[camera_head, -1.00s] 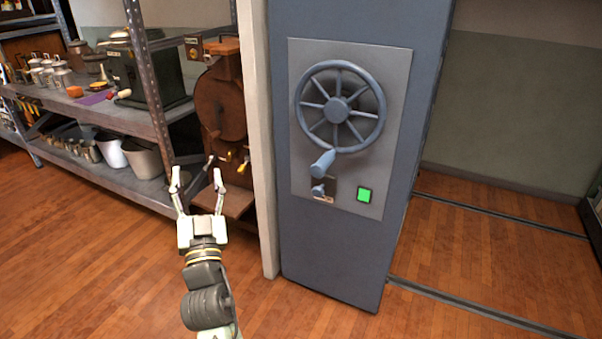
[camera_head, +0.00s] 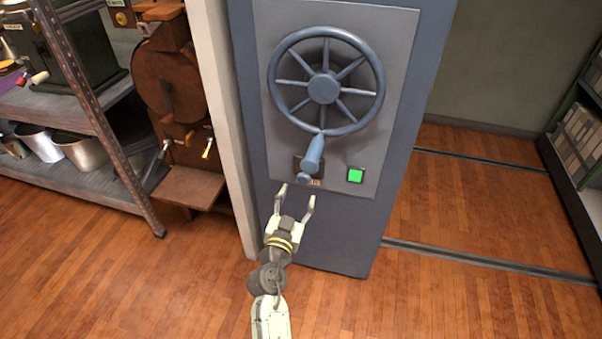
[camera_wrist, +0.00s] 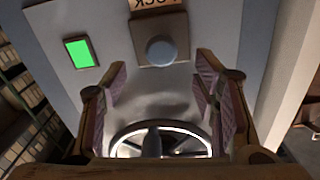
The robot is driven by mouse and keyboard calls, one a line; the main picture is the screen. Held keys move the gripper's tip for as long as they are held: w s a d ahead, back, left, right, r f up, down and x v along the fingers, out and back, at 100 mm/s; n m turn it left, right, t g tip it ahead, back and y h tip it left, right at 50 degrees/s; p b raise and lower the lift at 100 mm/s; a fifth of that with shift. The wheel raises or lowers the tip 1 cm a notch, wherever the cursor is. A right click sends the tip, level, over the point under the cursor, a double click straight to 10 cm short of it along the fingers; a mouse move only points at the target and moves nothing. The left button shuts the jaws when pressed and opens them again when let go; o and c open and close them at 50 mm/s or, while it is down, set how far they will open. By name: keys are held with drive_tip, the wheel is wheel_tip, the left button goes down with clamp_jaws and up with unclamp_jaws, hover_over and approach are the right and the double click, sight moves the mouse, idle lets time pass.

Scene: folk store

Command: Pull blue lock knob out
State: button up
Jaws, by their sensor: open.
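The blue lock knob (camera_head: 305,178) is a small round knob on a dark plate low on the grey panel of a blue shelf end, just below the crank handle. In the wrist view the knob (camera_wrist: 160,51) shows face on, just beyond and between the fingertips, under an upside-down label ending in "OCK" (camera_wrist: 155,4). My gripper (camera_head: 296,196) is open and empty, just in front of and slightly below the knob in the head view. In the wrist view the fingers of my gripper (camera_wrist: 160,78) are spread apart, with nothing between them.
A large blue spoked handwheel (camera_head: 324,88) with its crank handle (camera_head: 313,152) pointing down sits above the knob. A lit green button (camera_head: 355,175) is right of it. A white post (camera_head: 220,110) and metal shelf (camera_head: 95,100) stand left. Floor rails (camera_head: 480,262) run right.

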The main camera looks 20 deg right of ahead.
sight(303, 181)
drive_tip(key=p+x, duration=0.2)
drive_tip(key=x, duration=0.6)
drive_tip(key=shift+w, duration=0.1)
clamp_jaws()
idle(0.4)
